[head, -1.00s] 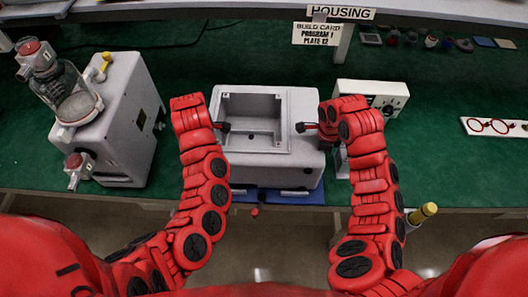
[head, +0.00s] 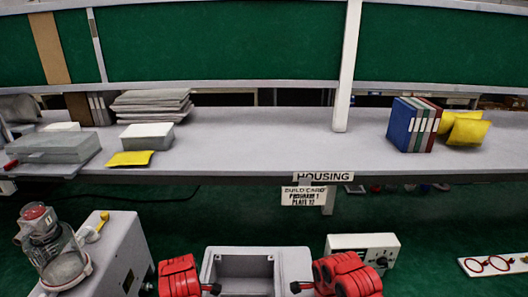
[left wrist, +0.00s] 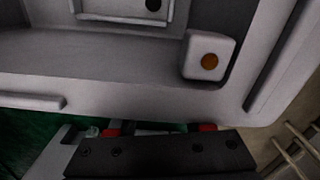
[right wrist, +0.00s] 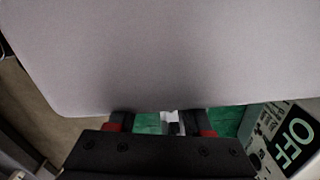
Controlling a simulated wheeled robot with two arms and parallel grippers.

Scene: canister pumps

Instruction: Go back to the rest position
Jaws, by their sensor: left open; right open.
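My left gripper (head: 213,288) is low in the head view, at the left side of the grey open-topped housing (head: 293,260). It is open and holds nothing that I can see. In the left wrist view the open fingers (left wrist: 160,128) are at the housing wall (left wrist: 120,90); a white block with an orange spot (left wrist: 208,60) shows inside. My right gripper (head: 297,287) is at the housing's right side. It is open and empty in the right wrist view (right wrist: 160,124), with the plain grey housing wall (right wrist: 150,50) beyond it. The housing's lower part is cut off in the head view.
A grey pump with a clear canister (head: 60,250) stands on the left. A white control box (head: 362,247) stands behind my right arm. A white tray with red rings (head: 490,264) lies at right. A shelf (head: 270,145) with binders (head: 413,125) and paper stacks (head: 150,104) runs above the bench.

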